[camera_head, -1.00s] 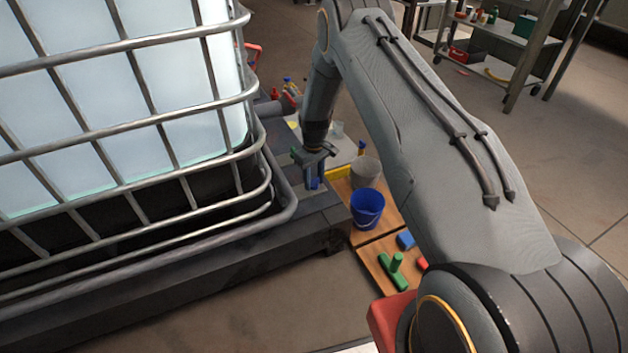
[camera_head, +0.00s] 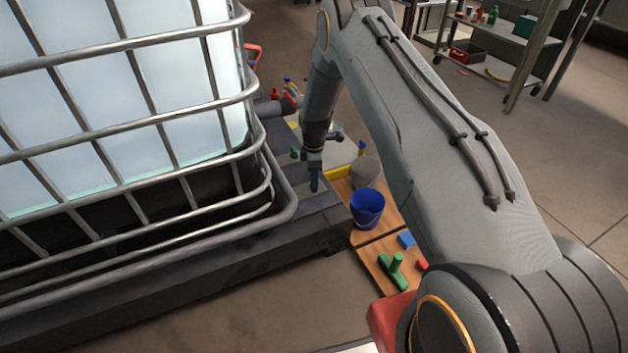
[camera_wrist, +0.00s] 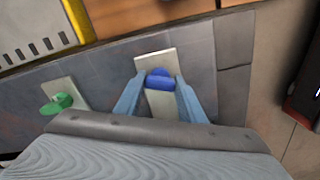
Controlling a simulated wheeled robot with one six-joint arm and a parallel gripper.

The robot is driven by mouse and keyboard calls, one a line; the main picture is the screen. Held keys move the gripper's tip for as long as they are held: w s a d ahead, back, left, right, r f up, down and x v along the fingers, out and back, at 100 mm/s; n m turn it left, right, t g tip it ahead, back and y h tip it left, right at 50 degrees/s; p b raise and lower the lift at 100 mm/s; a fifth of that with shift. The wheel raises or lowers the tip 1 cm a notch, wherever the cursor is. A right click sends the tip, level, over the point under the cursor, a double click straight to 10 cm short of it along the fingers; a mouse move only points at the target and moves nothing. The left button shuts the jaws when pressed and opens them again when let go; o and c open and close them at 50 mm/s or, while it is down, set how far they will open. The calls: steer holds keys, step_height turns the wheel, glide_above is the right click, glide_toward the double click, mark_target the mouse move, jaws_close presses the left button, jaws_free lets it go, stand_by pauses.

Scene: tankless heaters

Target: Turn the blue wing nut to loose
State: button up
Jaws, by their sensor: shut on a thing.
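The blue wing nut (camera_wrist: 160,79) sits on a pale metal plate (camera_wrist: 157,106) in the wrist view. My gripper (camera_wrist: 160,84) has its two fingers on either side of the nut and is shut on it. In the head view my gripper (camera_head: 314,182) points down at the dark ledge beside the caged tank, and it hides the blue nut there. A green wing nut (camera_wrist: 57,103) sits on a second pale plate to the left in the wrist view. It also shows in the head view (camera_head: 295,153).
A caged white tank (camera_head: 130,90) stands close on the left. A blue bucket (camera_head: 367,210), a grey bucket (camera_head: 366,172) and a green T-shaped thing (camera_head: 393,271) are on wooden boards to the right. Open floor lies farther right.

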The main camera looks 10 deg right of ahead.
steer(key=n, duration=0.4)
steer(key=shift+s+d+n, duration=0.1)
steer(key=shift+n, duration=0.2)
steer(key=n, duration=0.3)
steer(key=shift+n, duration=0.4)
steer(key=n, duration=0.3)
steer(key=shift+n, duration=2)
steer(key=o, duration=1)
steer(key=shift+d, duration=0.1)
steer(key=shift+o, duration=0.2)
